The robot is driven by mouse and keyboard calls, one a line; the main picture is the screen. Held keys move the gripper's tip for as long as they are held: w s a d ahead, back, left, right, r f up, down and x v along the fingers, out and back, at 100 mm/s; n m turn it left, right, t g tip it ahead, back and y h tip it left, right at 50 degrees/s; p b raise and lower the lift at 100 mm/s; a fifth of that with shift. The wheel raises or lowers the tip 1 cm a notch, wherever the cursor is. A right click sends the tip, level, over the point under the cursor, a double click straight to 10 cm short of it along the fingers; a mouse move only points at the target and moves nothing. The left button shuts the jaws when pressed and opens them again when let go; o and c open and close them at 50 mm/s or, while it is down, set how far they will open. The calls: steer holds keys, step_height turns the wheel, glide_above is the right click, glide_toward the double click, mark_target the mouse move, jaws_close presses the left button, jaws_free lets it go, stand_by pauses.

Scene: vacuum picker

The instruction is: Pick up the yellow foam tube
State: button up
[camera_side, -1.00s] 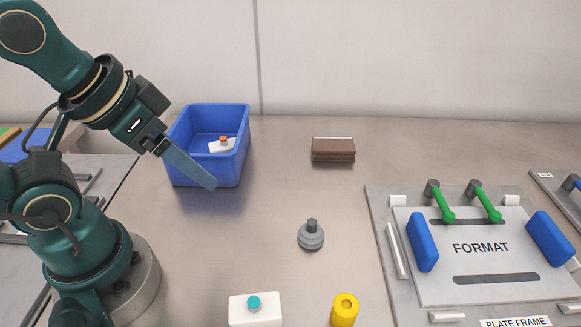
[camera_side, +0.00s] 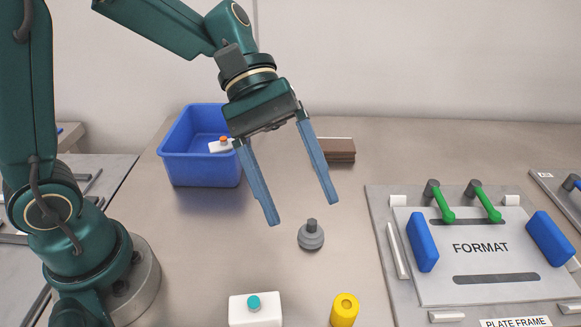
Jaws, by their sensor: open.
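The yellow foam tube (camera_side: 344,311) stands upright at the bottom edge of the side view, right of centre, with a hole in its top. Its lower end is cut off by the picture edge. My gripper (camera_side: 302,212) is open and empty, with two long blue fingers pointing down. It is in the air, higher in the picture than the tube and a little to its left, clearly apart from it.
A grey knobbed weight (camera_side: 311,236) stands just below the fingertips in the picture. A white block with a teal knob (camera_side: 254,310) is left of the tube. A blue bin (camera_side: 205,172), a brown block (camera_side: 341,151) and the FORMAT plate fixture (camera_side: 470,288) stand around. Bare table lies between.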

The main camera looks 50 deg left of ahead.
steer(key=w+d+f+n+g+h, duration=0.1)
steer(key=w+d+f+n+h, duration=0.15)
steer(key=f, duration=0.25)
steer(key=n+g+h, duration=0.1)
steer(key=n, duration=0.2)
glide_toward(351, 322)
steer(key=shift+w+a+r, duration=0.3)
steer(key=shift+w+r, duration=0.25)
steer(key=shift+r, duration=0.1)
steer(key=shift+s+d+f, duration=0.15)
steer(key=shift+s+f, duration=0.05)
steer(key=shift+f, duration=0.05)
steer(key=x, duration=0.6)
steer(key=shift+s+d+f, duration=0.1)
steer(key=shift+s+d, duration=0.05)
steer(key=shift+d, duration=0.05)
steer(key=shift+s+x, duration=0.1)
steer(key=shift+x, duration=1.2)
steer(key=shift+s+x, duration=0.15)
steer(key=shift+x, duration=1.1)
steer(key=shift+a+f, duration=0.1)
steer(key=shift+a, duration=0.05)
jaws_close()
